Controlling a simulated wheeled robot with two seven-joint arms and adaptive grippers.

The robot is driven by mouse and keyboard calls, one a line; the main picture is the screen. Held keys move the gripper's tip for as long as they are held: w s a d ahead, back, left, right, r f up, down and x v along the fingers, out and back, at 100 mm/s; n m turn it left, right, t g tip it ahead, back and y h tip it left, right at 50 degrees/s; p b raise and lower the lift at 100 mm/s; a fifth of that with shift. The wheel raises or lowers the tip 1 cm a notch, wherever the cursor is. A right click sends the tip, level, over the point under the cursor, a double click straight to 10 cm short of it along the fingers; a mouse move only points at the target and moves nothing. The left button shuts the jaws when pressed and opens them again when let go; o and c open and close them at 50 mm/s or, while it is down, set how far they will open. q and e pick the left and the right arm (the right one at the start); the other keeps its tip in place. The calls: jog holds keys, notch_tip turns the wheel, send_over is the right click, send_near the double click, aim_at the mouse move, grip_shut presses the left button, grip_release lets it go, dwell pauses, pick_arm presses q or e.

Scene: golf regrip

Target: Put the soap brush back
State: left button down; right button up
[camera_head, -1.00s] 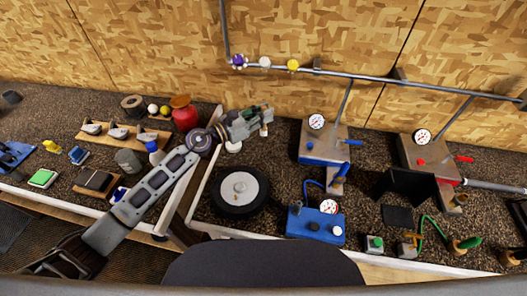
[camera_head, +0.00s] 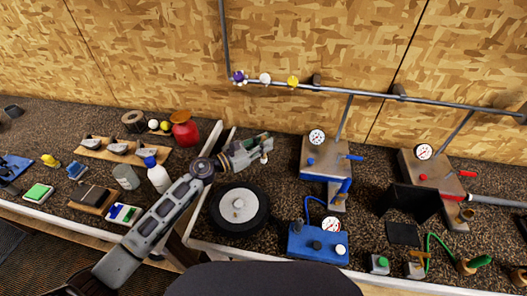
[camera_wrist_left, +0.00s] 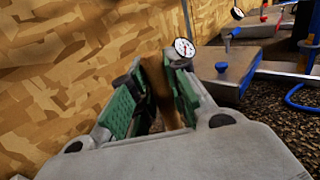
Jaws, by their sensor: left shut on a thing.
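My left gripper (camera_head: 262,143) reaches over the bench behind the round black dish, well above the bench's left middle part. It is shut on a brown, wood-coloured thing (camera_wrist_left: 160,88), seen between its green finger pads in the left wrist view; I take this to be the soap brush. Most of it is hidden by the fingers, and its bristles cannot be made out. A small pale piece (camera_head: 265,158) shows just below the fingertips in the head view. My right gripper is not in view.
A black round dish (camera_head: 222,222) stands in front of the gripper. A white bottle with a blue top (camera_head: 158,178) and a red container (camera_head: 184,130) stand left. Gauge stands (camera_head: 325,158) are to the right. A pipe rail (camera_head: 350,90) runs along the wall.

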aim_at(264, 156)
pick_arm(q)
jog(key=shift+f, duration=1.9)
jog(key=shift+f+b, duration=0.1)
jog(key=shift+b, duration=0.3)
jog(key=c, duration=1.4)
grip_release()
jog(key=b+v, duration=0.2)
jog(key=v, duration=0.8)
jog(key=shift+s+a, duration=0.1)
jog(key=shift+a, duration=0.05)
jog(key=shift+b+v, duration=0.3)
jog(key=shift+v, duration=0.55)
